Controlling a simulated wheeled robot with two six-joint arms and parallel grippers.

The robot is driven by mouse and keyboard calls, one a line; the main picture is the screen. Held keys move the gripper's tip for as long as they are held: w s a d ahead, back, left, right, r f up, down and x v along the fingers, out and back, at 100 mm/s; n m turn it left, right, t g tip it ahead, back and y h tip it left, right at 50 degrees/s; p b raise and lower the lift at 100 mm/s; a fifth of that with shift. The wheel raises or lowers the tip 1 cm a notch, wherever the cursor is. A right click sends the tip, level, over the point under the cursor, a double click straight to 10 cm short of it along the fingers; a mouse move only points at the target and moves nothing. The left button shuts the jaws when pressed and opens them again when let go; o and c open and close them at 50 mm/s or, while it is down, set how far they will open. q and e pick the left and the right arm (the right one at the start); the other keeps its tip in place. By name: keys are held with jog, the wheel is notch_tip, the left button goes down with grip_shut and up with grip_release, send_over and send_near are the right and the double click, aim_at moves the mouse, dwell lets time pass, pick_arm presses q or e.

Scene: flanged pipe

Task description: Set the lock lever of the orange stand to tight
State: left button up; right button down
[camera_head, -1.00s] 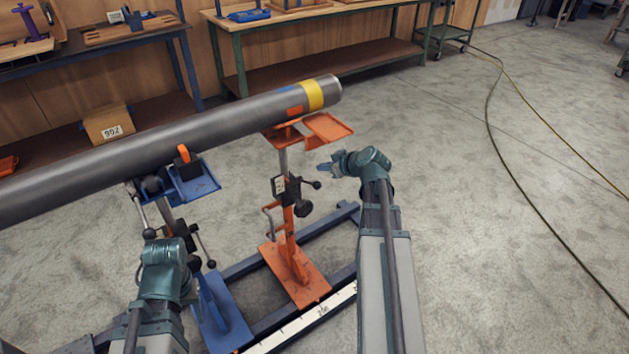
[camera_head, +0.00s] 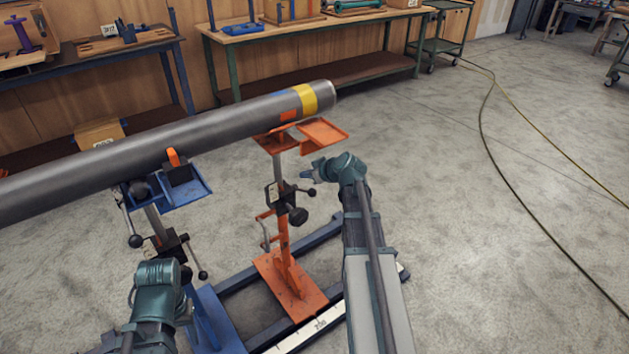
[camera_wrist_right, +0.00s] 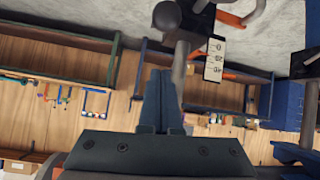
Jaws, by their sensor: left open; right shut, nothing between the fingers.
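The orange stand (camera_head: 290,280) stands under the pipe's yellow-banded end. Its dark clamp carries a lock lever with a black ball knob (camera_head: 311,192) pointing right, and a larger dark knob (camera_head: 298,216) below. My right gripper (camera_head: 308,174) is just above the ball knob in the head view. In the right wrist view its fingers (camera_wrist_right: 160,88) are shut and empty, with a ball knob (camera_wrist_right: 167,14) beyond their tips and a marked label plate (camera_wrist_right: 214,58) beside the rod. I cannot tell whether they touch the lever. My left gripper (camera_head: 157,285) is at lower left, its fingers mostly hidden.
The grey pipe (camera_head: 215,130) lies across the orange stand and a blue stand (camera_head: 186,196) to the left. An orange tray (camera_head: 322,132) juts out above my right gripper. A dark base rail (camera_head: 320,238) runs below.

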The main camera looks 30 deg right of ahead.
aim_at(311, 189)
jog(key=f+b, duration=0.2)
jog(key=f, duration=0.1)
jog(key=shift+s+d+f, duration=0.15)
jog(key=shift+s+f, duration=0.05)
pick_arm(q)
notch_tip(311, 189, down, 4)
jog(key=shift+r+b, duration=0.15)
jog(key=shift+b, duration=0.2)
pick_arm(e)
jog(key=shift+s+d+f, duration=0.15)
jog(key=shift+s, duration=0.3)
